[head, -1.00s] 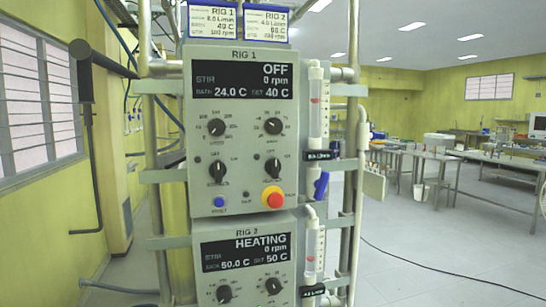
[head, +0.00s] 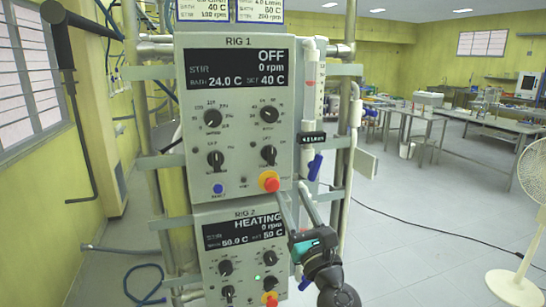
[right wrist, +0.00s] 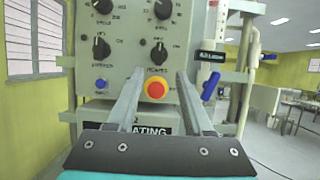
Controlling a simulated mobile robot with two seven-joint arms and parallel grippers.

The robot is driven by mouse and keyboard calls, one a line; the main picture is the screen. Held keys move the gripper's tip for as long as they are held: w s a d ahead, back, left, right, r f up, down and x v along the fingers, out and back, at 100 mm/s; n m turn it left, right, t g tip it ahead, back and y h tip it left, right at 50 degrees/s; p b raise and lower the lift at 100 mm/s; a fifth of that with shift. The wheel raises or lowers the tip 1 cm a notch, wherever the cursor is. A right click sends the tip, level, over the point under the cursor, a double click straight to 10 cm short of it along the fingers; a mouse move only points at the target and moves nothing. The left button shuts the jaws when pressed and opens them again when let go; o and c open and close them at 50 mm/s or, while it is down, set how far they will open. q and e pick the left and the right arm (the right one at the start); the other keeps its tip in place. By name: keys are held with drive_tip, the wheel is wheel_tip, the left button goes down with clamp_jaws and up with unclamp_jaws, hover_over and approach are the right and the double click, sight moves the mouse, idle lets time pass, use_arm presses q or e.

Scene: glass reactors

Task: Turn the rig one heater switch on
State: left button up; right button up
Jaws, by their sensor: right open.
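The rig one panel (head: 238,120) is a grey box whose display (head: 240,68) reads OFF, 0 rpm, bath 24.0 C, set 40 C. It has two upper knobs and two lower black switches, the left (head: 215,159) and the right (head: 268,155). The small labels are too blurred to read surely in the head view. My right gripper (head: 293,192) is open and empty, in front of the panel's lower right. In the right wrist view its fingers (right wrist: 158,75) point at the panel, either side of the red button and below the right lower switch (right wrist: 159,53). My left gripper is not in view.
A red stop button (head: 269,181) on a yellow base and a blue button (head: 218,188) sit below the switches. The rig two panel (head: 238,240), reading HEATING, is underneath. A flow tube with a blue valve (head: 315,166) stands close at the right. A white fan (head: 520,230) stands far right.

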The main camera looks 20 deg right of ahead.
sight(272, 153)
drive_tip(key=x, duration=1.1)
drive_tip(key=shift+w, duration=0.35)
drive_tip(key=shift+b+x, duration=0.6)
drive_tip(key=shift+x, duration=0.55)
drive_tip(key=shift+c, duration=0.2)
clamp_jaws()
